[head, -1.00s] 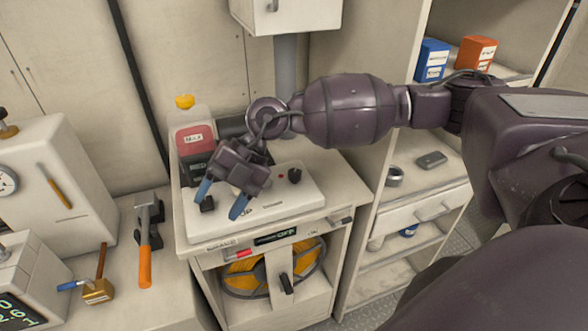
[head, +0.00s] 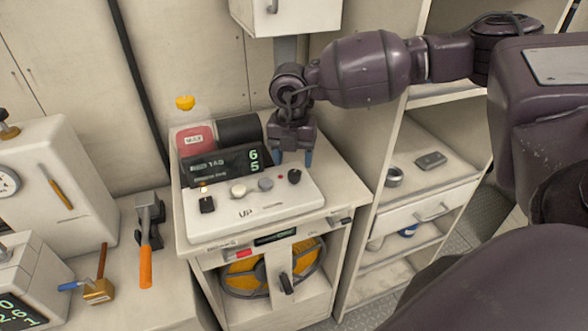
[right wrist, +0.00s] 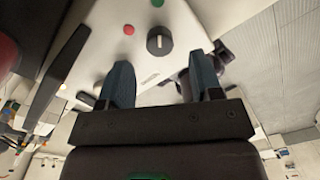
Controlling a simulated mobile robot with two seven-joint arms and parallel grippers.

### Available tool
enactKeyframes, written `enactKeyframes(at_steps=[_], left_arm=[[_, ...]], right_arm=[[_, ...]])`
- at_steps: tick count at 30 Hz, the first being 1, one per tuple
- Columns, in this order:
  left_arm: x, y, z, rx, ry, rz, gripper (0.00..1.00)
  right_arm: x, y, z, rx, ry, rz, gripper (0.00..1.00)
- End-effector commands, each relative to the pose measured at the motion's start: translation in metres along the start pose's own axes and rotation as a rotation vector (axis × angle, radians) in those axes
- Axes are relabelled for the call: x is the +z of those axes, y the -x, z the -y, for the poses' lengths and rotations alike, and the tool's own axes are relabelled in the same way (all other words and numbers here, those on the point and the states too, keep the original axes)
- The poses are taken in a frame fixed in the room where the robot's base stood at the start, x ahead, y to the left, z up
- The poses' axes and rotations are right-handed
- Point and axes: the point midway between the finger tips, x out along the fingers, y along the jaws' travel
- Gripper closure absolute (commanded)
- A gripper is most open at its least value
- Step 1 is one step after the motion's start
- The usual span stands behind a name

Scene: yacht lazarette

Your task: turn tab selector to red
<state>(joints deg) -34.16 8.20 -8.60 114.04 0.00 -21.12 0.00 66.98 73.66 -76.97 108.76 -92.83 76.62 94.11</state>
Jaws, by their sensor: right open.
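A small black knob (head: 294,176) stands at the right end of the white control panel (head: 270,204), with a red dot (head: 280,178) to its left. In the right wrist view the knob (right wrist: 160,41) has a pale line toward a green dot (right wrist: 157,3); the red dot (right wrist: 128,30) is to its left. My right gripper (head: 292,158) points down just behind the knob in the head view, apart from it. Its blue fingers are spread and empty, as the right wrist view (right wrist: 163,82) also shows. My left gripper is out of view.
A dark display (head: 228,165) reading TAB and a black cylinder (head: 240,130) stand behind the panel. Shelves (head: 430,160) stand to the right.

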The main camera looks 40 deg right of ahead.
Motion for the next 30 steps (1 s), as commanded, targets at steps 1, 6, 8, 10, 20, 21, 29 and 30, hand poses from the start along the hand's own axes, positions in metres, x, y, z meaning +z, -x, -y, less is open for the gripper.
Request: enactKeyframes(at_steps=[1, 6, 8, 10, 20, 21, 29, 30], left_arm=[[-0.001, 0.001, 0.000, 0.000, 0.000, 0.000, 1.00], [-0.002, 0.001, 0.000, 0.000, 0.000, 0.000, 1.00], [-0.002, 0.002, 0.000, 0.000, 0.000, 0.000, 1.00], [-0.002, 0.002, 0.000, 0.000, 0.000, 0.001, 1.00], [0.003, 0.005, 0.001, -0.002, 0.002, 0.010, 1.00], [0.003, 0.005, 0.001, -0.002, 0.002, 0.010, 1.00], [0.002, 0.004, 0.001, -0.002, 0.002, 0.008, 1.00], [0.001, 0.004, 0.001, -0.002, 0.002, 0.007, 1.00]], right_arm=[[0.000, -0.008, 0.000, -0.002, 0.000, -0.001, 0.41], [0.000, -0.029, 0.000, 0.000, 0.000, -0.001, 0.41], [0.000, -0.034, 0.000, 0.000, 0.001, 0.000, 0.41], [0.000, -0.038, 0.000, 0.000, 0.001, 0.000, 0.41], [0.000, -0.042, 0.000, 0.001, 0.001, 0.000, 0.41], [0.000, -0.042, 0.000, 0.001, 0.001, 0.000, 0.43], [0.000, -0.042, 0.000, 0.001, 0.001, -0.001, 0.82], [0.000, -0.042, 0.000, 0.001, 0.001, 0.000, 0.89]])
